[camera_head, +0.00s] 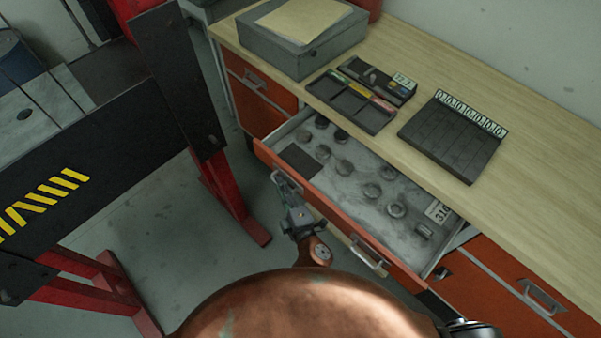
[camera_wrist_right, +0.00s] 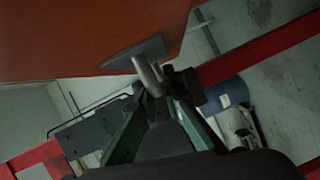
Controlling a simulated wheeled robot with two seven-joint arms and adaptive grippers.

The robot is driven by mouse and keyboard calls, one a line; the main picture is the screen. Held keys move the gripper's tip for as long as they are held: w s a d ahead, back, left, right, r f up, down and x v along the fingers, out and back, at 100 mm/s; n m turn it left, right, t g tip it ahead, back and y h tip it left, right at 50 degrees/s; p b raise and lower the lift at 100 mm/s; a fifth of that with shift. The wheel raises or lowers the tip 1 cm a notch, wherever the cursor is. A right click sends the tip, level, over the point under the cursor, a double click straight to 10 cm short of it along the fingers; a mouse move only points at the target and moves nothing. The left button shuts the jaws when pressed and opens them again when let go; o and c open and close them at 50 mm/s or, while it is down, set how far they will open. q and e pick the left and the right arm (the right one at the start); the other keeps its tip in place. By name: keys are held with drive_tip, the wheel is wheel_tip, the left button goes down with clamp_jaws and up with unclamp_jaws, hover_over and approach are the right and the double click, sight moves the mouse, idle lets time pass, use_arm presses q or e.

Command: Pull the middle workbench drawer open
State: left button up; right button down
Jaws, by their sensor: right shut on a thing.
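The middle workbench drawer stands pulled out, with an orange front (camera_head: 335,219) and a grey inside (camera_head: 350,190) holding several round metal parts. My right gripper (camera_head: 286,186) is at the metal handle near the left end of that front. In the right wrist view, the orange front (camera_wrist_right: 85,38) fills the upper left and the pale handle (camera_wrist_right: 148,74) sits between the fingertips of the gripper (camera_wrist_right: 158,88). It is shut on the handle. Fingers partly hide the grip. A second handle (camera_head: 369,256) on the same front is free. My left gripper is not in view.
The wooden worktop (camera_head: 480,95) carries a grey box (camera_head: 290,45), a dark divided tray (camera_head: 350,105) and a dark numbered rack (camera_head: 450,140). A black and red frame (camera_head: 195,90) stands at left. Bare floor (camera_head: 215,260) lies between frame and drawer.

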drive_tip(key=shift+s+a, duration=0.85)
drive_tip(key=shift+a, duration=0.1)
drive_tip(key=c, duration=2)
unclamp_jaws()
drive_tip(key=shift+c, duration=0.2)
drive_tip(key=v, duration=0.7)
drive_tip(key=shift+s, duration=0.25)
